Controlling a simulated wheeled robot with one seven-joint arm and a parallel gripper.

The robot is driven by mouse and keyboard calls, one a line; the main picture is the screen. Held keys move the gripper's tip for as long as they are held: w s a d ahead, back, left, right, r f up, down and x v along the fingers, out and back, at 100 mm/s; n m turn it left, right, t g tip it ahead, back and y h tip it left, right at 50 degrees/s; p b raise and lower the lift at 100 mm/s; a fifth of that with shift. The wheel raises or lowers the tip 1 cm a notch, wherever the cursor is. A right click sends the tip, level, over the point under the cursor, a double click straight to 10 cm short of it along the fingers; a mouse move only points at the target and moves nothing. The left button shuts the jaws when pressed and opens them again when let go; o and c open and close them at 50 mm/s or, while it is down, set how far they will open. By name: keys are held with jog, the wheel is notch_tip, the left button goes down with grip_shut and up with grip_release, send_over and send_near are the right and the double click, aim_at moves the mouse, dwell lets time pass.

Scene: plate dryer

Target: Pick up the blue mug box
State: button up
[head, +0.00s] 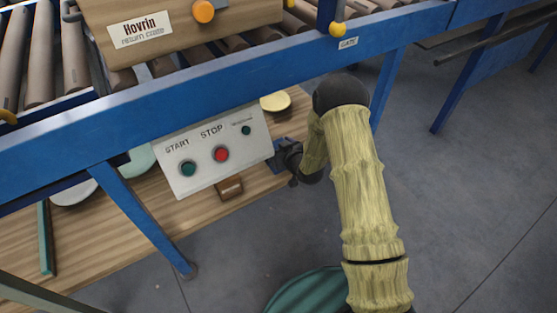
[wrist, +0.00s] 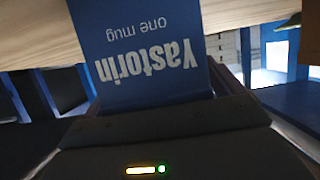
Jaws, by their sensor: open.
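The blue mug box (wrist: 140,55) fills the upper middle of the wrist view, its white print "Yastorin one mug" upside down. It is very close in front of my gripper. In the head view a small blue part of the box (head: 272,162) shows beside the right edge of the control panel, over the wooden shelf. My gripper (head: 281,160) is at this box, under the conveyor frame. It is open; the fingers are dark and partly hidden, and I cannot tell whether they touch the box.
A control panel (head: 216,150) with START and STOP buttons hangs just left of my gripper. The blue conveyor beam (head: 140,119) runs above. On the wooden shelf (head: 110,248) are a yellow dish (head: 276,101), a pale green dish (head: 137,160) and a brown block (head: 229,188). Floor at right is clear.

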dwell(0.5)
jog(key=c, duration=1.3)
jog(key=shift+r, duration=0.2)
notch_tip(320, 180, up, 10)
jog(key=p, duration=0.5)
jog(key=shift+f, duration=0.1)
